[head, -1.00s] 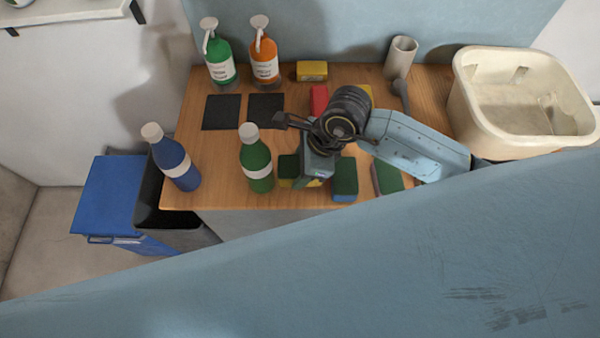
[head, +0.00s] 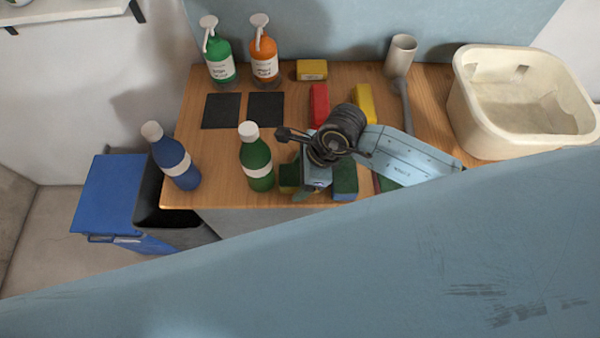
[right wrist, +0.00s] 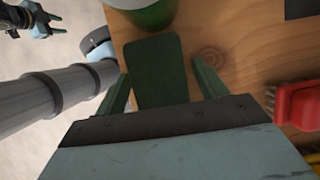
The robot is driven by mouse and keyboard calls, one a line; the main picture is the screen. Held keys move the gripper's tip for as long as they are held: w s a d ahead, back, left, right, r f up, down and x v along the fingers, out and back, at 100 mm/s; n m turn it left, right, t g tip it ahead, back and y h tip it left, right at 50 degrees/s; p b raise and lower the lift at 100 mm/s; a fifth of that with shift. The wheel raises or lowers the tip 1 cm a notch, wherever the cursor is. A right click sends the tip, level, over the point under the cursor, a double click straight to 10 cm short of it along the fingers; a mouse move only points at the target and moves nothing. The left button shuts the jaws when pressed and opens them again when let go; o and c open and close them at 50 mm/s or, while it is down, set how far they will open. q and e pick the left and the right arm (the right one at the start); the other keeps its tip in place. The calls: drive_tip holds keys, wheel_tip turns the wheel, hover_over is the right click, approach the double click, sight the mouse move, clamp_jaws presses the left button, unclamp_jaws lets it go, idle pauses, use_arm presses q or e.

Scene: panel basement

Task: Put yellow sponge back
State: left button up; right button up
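A sponge with a dark green top and yellow below (head: 287,187) lies near the front edge of the wooden counter, partly hidden by my right gripper. My right gripper (head: 305,190) points down over it. In the right wrist view, the green top (right wrist: 160,72) lies between the two fingers of my right gripper (right wrist: 163,85), which are apart, with a small gap showing at the right finger. Another sponge, green on top with a blue lower part (head: 345,180), is just to the right. My left gripper (right wrist: 58,25) shows small at the top left, its fingers apart.
A green bottle (head: 257,170) stands close left of the gripper, a blue bottle (head: 180,168) farther left. A cream tub (head: 490,133) stands right.

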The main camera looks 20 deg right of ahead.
drive_tip(key=shift+r, duration=0.15)
drive_tip(key=v, duration=1.2)
drive_tip(key=shift+b, duration=0.4)
drive_tip(key=shift+s, duration=0.1)
